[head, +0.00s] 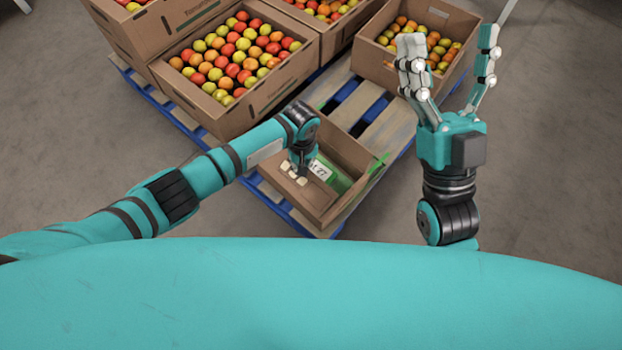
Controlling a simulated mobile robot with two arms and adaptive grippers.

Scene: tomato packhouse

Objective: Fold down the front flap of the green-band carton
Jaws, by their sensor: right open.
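A small open brown carton (345,146) sits at the near corner of the pallet, with a strip of green at its right edge. A green panel with a white label reading "27" shows inside it. A brown cardboard panel (310,203) is at its near side; I cannot tell how far it is folded. My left gripper (295,175) points down over the carton's near-left part, close to this panel. Its wrist hides part of the carton, and its contact and opening are unclear. My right gripper (449,42) is open, empty and raised to the right of the carton.
A large carton full of tomatoes (245,113) stands behind and left of the small carton. Another tomato carton (382,62) stands at the back right, partly behind my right gripper. Bare slats of the blue pallet (350,102) show between them. Grey floor (550,180) at the right is clear.

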